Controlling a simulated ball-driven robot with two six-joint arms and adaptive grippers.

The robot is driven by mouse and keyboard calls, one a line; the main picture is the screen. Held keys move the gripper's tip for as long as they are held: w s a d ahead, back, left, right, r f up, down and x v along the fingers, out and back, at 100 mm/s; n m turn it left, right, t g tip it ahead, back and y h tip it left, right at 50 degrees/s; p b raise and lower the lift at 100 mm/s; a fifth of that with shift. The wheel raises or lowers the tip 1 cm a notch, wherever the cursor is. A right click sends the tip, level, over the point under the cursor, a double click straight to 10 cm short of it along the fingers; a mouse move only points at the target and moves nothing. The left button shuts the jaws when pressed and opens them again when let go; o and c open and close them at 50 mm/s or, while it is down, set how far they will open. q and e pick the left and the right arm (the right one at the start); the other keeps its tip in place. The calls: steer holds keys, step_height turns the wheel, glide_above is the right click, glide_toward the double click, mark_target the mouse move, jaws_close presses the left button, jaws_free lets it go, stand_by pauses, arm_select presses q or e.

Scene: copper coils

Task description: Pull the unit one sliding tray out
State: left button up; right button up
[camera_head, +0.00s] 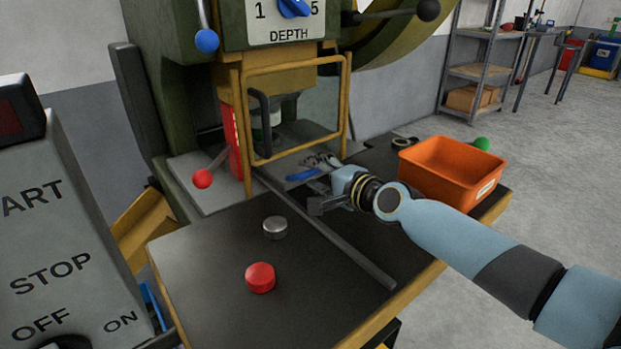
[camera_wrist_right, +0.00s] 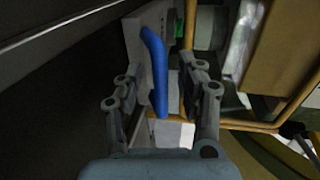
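The press (camera_head: 185,100) with the DEPTH dial stands at the back of the bench. A blue handle (camera_head: 302,175) sits low in front of its yellow guard frame, at what seems to be the sliding tray; the tray itself is mostly hidden. In the right wrist view the blue handle (camera_wrist_right: 156,70) runs lengthwise between my fingers, beside a light grey plate (camera_wrist_right: 135,45). My right gripper (camera_head: 318,185) is open at the handle, with a visible gap to at least the left finger in the wrist view (camera_wrist_right: 163,95). My left gripper is not in view.
An orange bin (camera_head: 450,170) stands right of my right wrist. A red knob (camera_head: 260,277), a silver knob (camera_head: 275,227) and a long dark bar (camera_head: 330,235) are on the dark bench top (camera_head: 210,270). A red-ball lever (camera_head: 203,179) projects at left. A control box fills the left edge.

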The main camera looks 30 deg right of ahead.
steer(key=shift+w+f, duration=0.15)
steer(key=shift+w, duration=0.55)
jaws_close()
